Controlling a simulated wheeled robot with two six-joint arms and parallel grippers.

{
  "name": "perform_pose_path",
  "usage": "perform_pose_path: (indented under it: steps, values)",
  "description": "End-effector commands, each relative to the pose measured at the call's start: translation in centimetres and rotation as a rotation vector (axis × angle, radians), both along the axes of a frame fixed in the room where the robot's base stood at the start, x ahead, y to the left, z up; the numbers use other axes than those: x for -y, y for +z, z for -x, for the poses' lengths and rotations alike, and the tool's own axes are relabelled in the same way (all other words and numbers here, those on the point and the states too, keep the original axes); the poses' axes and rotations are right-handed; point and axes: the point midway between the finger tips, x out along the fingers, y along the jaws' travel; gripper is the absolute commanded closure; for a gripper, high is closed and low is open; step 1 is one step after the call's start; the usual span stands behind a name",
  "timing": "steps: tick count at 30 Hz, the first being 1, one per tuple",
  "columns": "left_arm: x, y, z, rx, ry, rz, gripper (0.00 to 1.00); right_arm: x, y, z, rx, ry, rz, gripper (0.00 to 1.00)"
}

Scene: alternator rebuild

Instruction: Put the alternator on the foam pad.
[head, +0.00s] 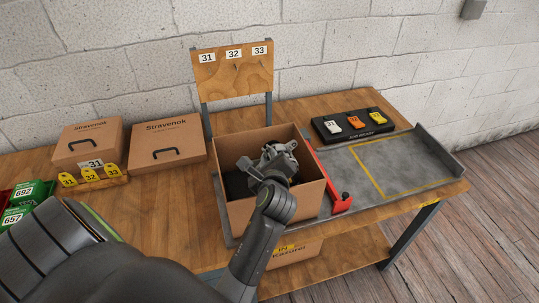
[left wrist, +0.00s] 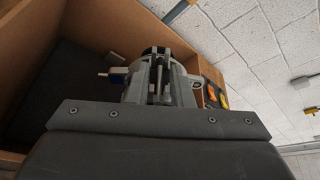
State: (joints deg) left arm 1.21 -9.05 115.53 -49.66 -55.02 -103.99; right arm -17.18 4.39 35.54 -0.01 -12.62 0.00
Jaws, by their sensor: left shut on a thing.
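The grey metal alternator (head: 279,160) is at the open top of the cardboard box (head: 234,215) in the head view. My left gripper (head: 272,182) is shut on it from the near side. The left wrist view shows the alternator (left wrist: 160,80) just beyond the gripper. The dark foam pad (head: 237,184) lies inside the box and shows partly to the left of the alternator; it also shows in the left wrist view (left wrist: 70,85). I cannot tell whether the alternator touches the pad. My right gripper is not in view.
A red bar (head: 325,175) with a black knob lies right of the box. The grey tray (head: 400,160) with a yellow outline is clear farther right. A black holder (head: 352,123) with coloured tags stands behind it. Two closed cartons (head: 167,145) stand left.

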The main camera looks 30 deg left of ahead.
Motion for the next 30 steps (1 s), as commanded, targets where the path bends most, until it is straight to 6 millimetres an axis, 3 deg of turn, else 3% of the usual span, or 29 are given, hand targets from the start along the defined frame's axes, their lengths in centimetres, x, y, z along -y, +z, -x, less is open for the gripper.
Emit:
perform_pose_path:
  steps: [1, 3, 24, 25, 30]
  values:
    - [0.0, 1.1, -0.2, 0.027, -0.003, -0.006, 1.0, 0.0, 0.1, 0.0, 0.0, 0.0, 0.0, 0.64]
    - [0.0, 1.1, -0.2, 0.026, -0.003, -0.006, 1.0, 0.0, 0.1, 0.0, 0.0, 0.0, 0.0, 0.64]
    - [0.0, -0.3, -0.2, 0.022, -0.003, -0.003, 1.0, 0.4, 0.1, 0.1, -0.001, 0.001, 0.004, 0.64]
    - [0.0, -1.4, 0.1, -0.005, 0.0, 0.003, 0.79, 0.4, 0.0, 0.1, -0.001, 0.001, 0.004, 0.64]
    - [0.0, -1.6, 0.1, -0.008, 0.001, 0.004, 0.58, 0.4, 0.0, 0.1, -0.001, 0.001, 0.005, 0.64]
